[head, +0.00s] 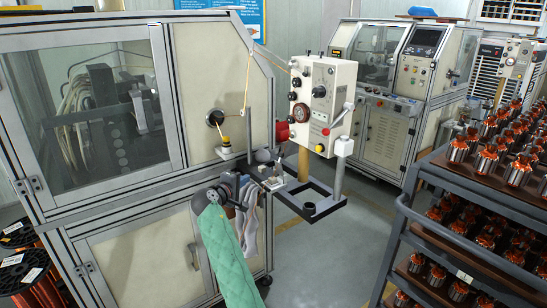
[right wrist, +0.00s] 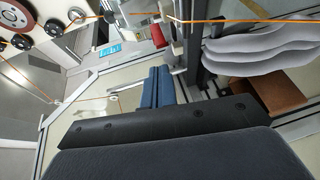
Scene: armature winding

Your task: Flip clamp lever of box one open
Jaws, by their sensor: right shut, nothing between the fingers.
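A cream control box (head: 323,103) with dials and knobs stands on a post at the centre of the head view. Its red dial also shows in the right wrist view (right wrist: 14,16). A pale angled lever (head: 342,115) sits at the box's lower right side; I cannot tell for sure that it is the clamp lever. My right gripper (head: 243,181) is below and left of the box, clear of it, at the end of the green-sleeved arm. Its blue fingers (right wrist: 157,88) are together and empty in the right wrist view. My left gripper is not in view.
A winding machine (head: 200,62) fills the left. Orange wire (right wrist: 235,19) runs across the right wrist view. Grey gloves (head: 252,225) hang beside my right gripper. A black open-frame tray (head: 318,207) lies below the box. A trolley of armatures (head: 440,250) stands right; floor between is clear.

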